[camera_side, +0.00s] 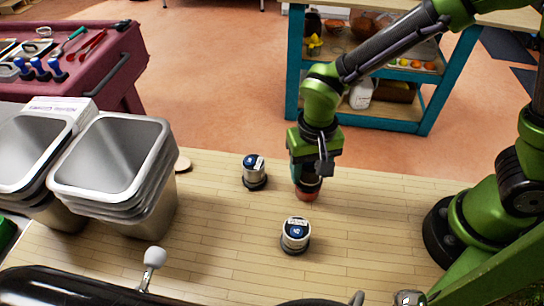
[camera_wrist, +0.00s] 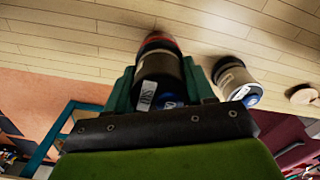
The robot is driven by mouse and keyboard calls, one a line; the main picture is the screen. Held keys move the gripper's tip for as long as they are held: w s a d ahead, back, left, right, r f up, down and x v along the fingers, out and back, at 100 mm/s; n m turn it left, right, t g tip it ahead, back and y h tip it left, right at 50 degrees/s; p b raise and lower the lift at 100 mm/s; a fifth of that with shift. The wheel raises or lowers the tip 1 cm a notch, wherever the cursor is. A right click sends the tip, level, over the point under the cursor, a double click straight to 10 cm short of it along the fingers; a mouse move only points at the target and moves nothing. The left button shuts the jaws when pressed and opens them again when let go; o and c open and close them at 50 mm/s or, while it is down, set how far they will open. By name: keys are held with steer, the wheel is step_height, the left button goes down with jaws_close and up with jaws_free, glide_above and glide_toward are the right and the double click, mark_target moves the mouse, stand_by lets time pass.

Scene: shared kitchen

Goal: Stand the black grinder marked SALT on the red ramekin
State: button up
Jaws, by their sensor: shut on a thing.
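My gripper (camera_side: 310,172) points down over the work table and is shut on a dark grinder (camera_wrist: 160,88). In the wrist view the grinder sits between the green fingers, with a white label and a blue mark on its top; the label looks like SALT but is small. In the side view the fingers hide most of the grinder. The red ramekin (camera_side: 307,196) is directly below it, and its red edge also shows beyond the grinder in the wrist view (camera_wrist: 158,40). The grinder looks upright; I cannot tell whether it touches the ramekin.
Two similar grinders with blue-marked tops stand apart, one left of the gripper (camera_side: 254,172) and one nearer the camera (camera_side: 295,235). Stacked steel pans (camera_side: 115,170) and a round wooden disc (camera_side: 183,164) are at the left. The wooden table (camera_side: 220,230) is clear between them.

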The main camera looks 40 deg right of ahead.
steer(key=shift+f, duration=0.55)
steer(key=o, duration=1)
steer(key=shift+r, duration=5.5)
